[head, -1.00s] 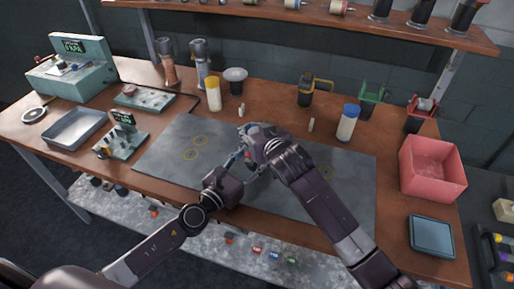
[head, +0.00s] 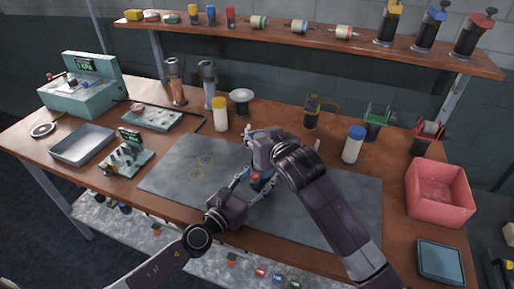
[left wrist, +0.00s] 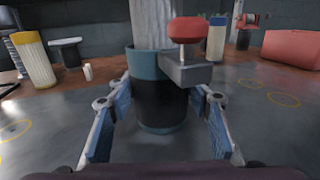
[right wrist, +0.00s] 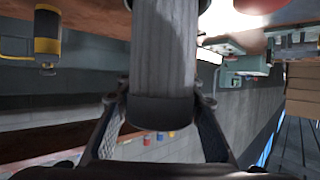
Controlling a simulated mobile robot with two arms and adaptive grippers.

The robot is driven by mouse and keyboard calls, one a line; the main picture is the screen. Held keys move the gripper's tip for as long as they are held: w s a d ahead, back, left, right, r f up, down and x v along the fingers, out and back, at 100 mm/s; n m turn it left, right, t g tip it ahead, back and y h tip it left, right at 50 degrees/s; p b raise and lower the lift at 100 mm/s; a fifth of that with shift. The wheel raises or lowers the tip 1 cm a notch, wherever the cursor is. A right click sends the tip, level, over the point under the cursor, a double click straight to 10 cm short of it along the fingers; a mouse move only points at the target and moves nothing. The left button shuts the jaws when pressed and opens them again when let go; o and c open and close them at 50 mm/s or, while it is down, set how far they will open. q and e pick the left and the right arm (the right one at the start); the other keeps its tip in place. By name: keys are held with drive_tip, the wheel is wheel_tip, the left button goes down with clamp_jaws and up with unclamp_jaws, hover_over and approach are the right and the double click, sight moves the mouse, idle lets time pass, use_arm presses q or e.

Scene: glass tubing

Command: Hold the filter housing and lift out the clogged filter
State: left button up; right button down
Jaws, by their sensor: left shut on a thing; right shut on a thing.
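The filter housing (left wrist: 160,103) is a dark cylinder with a teal rim and a red knob (left wrist: 189,30) on a side block. My left gripper (head: 249,184) is shut around it over the grey mat, and the housing looks upright. The clogged filter (right wrist: 165,50) is a grey pleated cylinder with a dark end cap (right wrist: 160,112). My right gripper (head: 264,155) is shut on the capped end, above the housing. In the left wrist view the filter (left wrist: 152,22) rises out of the housing's mouth. Its lower end is hidden, and my right arm covers much of it in the head view.
The grey mat (head: 335,205) is clear around the grippers. A red bin (head: 437,195) and blue-grey tray (head: 440,262) are at right, a metal tray (head: 82,146) at left.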

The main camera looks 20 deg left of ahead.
wheel_tip(320, 180, up, 13)
drive_tip(key=shift+f, duration=0.1)
use_arm(q)
drive_tip(key=o, duration=1.3)
